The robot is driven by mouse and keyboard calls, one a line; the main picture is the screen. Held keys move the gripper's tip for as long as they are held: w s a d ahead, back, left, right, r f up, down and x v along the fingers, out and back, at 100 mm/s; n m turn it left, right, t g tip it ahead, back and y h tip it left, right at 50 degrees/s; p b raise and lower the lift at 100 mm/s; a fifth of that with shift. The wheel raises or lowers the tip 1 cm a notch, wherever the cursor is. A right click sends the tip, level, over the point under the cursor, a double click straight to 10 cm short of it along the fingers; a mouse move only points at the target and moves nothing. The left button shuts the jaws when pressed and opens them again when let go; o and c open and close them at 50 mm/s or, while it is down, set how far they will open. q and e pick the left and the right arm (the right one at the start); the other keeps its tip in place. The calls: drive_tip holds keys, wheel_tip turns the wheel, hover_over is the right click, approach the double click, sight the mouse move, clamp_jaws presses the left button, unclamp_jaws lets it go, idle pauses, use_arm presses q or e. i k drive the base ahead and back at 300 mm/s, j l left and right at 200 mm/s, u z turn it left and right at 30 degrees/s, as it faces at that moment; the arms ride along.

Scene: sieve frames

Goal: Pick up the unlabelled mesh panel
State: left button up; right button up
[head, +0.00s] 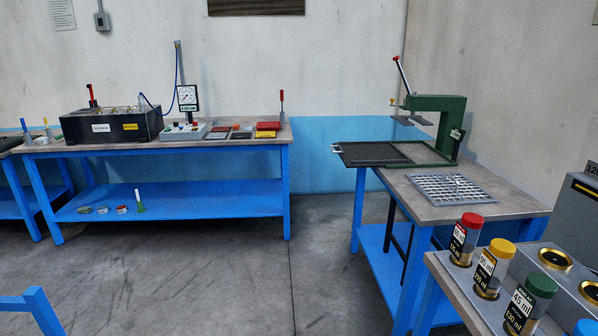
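A light grey mesh panel (452,188) with a square grid lies flat on the right-hand workbench (505,208), in front of the green press. I see no label on it, but a small pale item or glare spot near its middle is too small to make out. Neither of my grippers is in view.
A green press (440,125) with a dark sliding tray (375,154) stands behind the panel. Jars with red (472,220), yellow and green lids stand at front right. A far blue bench (170,200) holds a black box (110,125) and gauge. Floor between benches is clear.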

sight(492, 199)
drive_tip(key=i+z, duration=0.15)
drive_tip(key=i, duration=0.35)
drive_tip(key=i+j+z, duration=0.15)
drive_tip(key=i, duration=0.3)
drive_tip(key=i+j+z, duration=0.1)
drive_tip(key=i, duration=0.4)
drive_tip(key=i+z, duration=0.1)
drive_tip(key=z, duration=0.25)
drive_tip(key=i+j+z, duration=0.1)
drive_tip(key=z, duration=0.3)
